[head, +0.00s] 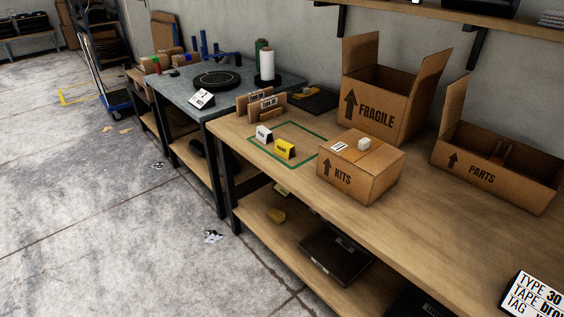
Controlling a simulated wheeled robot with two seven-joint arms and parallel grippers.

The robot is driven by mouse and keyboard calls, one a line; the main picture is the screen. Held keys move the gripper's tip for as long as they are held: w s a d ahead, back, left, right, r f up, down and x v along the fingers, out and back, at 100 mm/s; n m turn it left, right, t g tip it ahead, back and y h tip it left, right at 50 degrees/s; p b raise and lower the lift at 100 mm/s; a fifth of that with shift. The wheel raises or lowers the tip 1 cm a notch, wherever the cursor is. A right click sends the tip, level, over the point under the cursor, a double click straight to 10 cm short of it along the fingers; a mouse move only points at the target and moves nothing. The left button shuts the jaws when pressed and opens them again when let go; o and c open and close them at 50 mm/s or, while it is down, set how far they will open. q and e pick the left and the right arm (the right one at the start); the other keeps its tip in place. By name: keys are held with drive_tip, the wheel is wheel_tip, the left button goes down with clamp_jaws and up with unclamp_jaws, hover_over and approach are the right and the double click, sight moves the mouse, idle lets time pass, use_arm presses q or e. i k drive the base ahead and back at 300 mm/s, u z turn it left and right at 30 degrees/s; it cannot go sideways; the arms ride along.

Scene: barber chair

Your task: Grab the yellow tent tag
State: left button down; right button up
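The yellow tent tag (285,149) stands upright on the wooden workbench (420,218), inside a green taped outline (295,166) near the bench's front edge. It has dark lettering too small to read. A white tent tag (264,135) stands just left of it, apart from it. Neither of my grippers shows in the head view.
A KITS box (360,170) stands right of the tags. An open FRAGILE box (385,105) and an open PARTS box (488,178) stand behind. A wooden holder (262,104) is behind the tags. A printed sign (535,296) is at lower right. Open floor lies left.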

sight(282, 148)
drive_tip(key=u, duration=0.5)
drive_tip(key=i, duration=0.55)
drive_tip(key=u, duration=0.3)
